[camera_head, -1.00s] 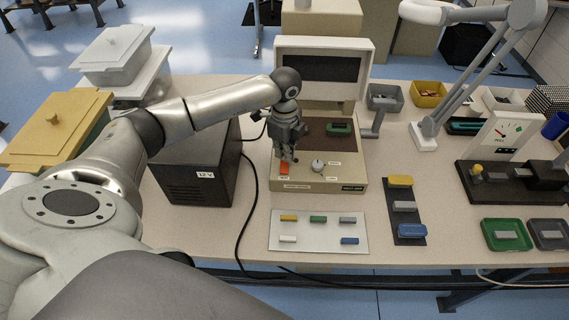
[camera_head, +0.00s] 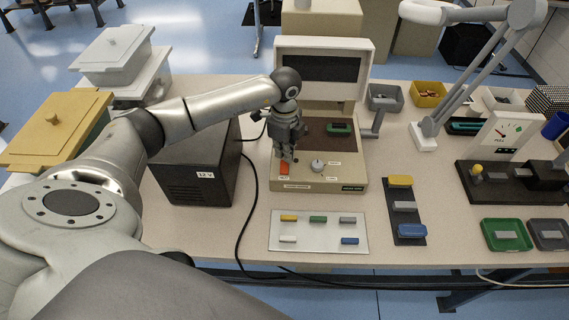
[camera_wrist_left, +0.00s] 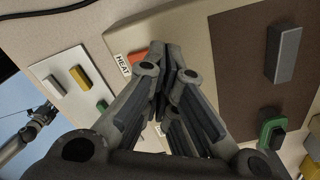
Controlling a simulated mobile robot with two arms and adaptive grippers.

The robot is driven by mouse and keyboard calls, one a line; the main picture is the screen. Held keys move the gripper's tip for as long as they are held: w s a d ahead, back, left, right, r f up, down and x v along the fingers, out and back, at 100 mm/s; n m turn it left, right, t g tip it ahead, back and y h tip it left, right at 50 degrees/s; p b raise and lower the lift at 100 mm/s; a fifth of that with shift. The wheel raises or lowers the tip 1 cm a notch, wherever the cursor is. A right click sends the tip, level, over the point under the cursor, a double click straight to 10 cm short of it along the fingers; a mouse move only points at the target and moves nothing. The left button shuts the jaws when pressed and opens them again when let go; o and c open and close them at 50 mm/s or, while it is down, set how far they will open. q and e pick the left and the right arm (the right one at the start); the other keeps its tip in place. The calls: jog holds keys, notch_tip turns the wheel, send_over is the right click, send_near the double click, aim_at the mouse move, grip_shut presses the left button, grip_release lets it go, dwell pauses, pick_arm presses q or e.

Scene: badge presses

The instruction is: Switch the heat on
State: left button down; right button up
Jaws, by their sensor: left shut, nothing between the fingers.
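The badge press (camera_head: 322,119) stands at the back middle of the table, with a dark screen panel on top and a beige base. An orange-red switch (camera_head: 284,170) sits at the front left of its base. In the left wrist view, a HEAT label (camera_wrist_left: 122,64) lies beside the orange switch (camera_wrist_left: 138,58). My left gripper (camera_head: 290,158) is shut and empty, its fingertips pointing down at the switch. In the left wrist view, the shut fingers (camera_wrist_left: 160,55) hide part of the switch; I cannot tell whether they touch it.
A round knob (camera_head: 318,165) sits right of the switch. A dark 12 V box (camera_head: 190,178) stands to the left, under my left arm. A white plate (camera_head: 318,241) with several coloured bars lies in front. A black cable (camera_head: 254,200) crosses the table.

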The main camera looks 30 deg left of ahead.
aim_at(285, 163)
pick_arm(q)
jog(key=shift+s+f+b, duration=0.1)
jog(key=shift+f+b, duration=0.8)
jog(key=shift+f, duration=0.4)
dwell(0.6)
jog(key=shift+r, duration=0.15)
jog(key=shift+r+p, duration=0.9)
jog(key=shift+p, duration=0.05)
jog(key=shift+r+p, duration=1.85)
jog(key=shift+r, duration=0.65)
jog(key=shift+f, duration=0.1)
